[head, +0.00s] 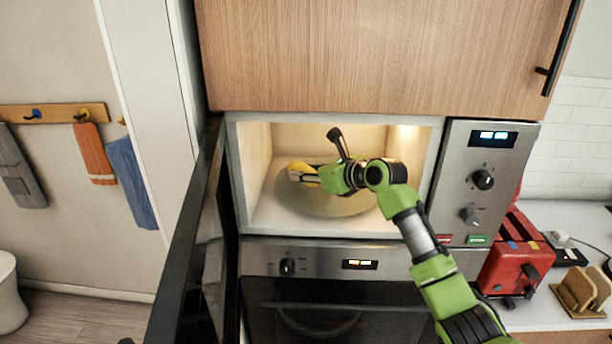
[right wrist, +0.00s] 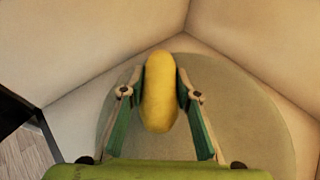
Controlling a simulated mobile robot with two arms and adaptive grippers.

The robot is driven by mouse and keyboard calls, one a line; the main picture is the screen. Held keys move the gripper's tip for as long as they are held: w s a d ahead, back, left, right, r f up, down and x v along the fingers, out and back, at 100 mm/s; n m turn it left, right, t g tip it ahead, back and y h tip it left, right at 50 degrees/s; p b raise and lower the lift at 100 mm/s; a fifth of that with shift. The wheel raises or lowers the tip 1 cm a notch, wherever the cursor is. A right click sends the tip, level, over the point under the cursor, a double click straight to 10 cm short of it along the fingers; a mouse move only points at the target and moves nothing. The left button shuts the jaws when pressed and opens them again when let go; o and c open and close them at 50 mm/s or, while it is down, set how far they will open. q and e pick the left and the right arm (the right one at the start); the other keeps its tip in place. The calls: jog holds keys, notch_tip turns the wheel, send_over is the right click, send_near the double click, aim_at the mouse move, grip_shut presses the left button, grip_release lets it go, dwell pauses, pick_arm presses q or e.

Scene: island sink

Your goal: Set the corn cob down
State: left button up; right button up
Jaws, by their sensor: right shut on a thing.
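The yellow corn cob (right wrist: 158,95) is between the fingers of my right gripper (right wrist: 160,88) in the right wrist view. In the head view the right gripper (head: 304,174) is inside the open microwave, and a bit of yellow corn cob (head: 303,166) shows at its fingers. The gripper is shut on the cob, over the round turntable (head: 300,200), which also shows in the right wrist view (right wrist: 240,130). I cannot tell whether the cob touches the turntable. My left gripper is not in view.
The microwave door (head: 190,230) stands open on the left. The cavity walls (head: 255,150) are close around my right arm. An oven (head: 330,300) is below. A red toaster (head: 515,255) and a wooden holder (head: 580,292) stand on the right counter.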

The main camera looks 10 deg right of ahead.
jog(key=shift+f+p, duration=0.4)
jog(key=shift+f, duration=0.65)
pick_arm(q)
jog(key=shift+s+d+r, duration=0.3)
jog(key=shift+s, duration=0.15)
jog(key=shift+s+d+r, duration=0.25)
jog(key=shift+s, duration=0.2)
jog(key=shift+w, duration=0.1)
pick_arm(e)
jog(key=shift+f, duration=0.1)
jog(key=o, duration=1.2)
jog(key=shift+f, duration=0.1)
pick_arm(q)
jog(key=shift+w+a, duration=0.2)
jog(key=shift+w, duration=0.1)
